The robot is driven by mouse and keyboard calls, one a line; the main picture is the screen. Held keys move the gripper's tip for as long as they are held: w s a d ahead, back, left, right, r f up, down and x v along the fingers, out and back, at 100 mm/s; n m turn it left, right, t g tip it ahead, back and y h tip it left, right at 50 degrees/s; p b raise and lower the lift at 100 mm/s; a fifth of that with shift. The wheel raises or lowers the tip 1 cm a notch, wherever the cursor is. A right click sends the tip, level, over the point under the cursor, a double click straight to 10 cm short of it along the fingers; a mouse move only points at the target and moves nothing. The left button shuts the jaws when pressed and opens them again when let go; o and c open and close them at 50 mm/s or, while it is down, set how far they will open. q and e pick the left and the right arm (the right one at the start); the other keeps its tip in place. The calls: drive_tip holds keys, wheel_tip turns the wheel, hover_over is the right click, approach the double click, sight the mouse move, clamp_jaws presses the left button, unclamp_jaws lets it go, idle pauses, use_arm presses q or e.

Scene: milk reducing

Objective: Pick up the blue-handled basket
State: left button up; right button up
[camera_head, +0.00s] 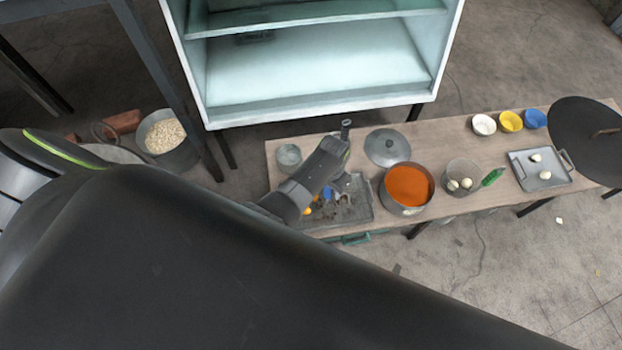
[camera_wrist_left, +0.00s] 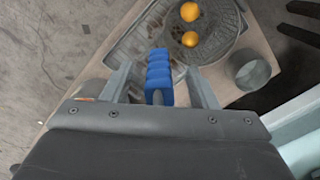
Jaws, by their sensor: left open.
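The blue-handled basket is a round grey wire-mesh basket (camera_wrist_left: 220,22) with two orange round fruits in it, at the top of the left wrist view. Its ridged blue handle (camera_wrist_left: 158,72) points down toward my left gripper (camera_wrist_left: 158,80). The gripper is open, with one finger on each side of the handle. In the head view the blue handle (camera_head: 343,183) shows only in small part beside my left wrist, which hides most of the basket. My right gripper is not in view.
A grey tray (camera_head: 355,212) lies under the basket on the wooden table (camera_head: 450,135). A pot of orange liquid (camera_head: 408,186), a lid (camera_head: 387,147) and a grey cup (camera_head: 288,157) stand close by. A white-walled cabinet (camera_head: 320,75) stands behind the table.

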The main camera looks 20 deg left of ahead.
use_arm(q)
drive_tip(key=c, duration=1.1)
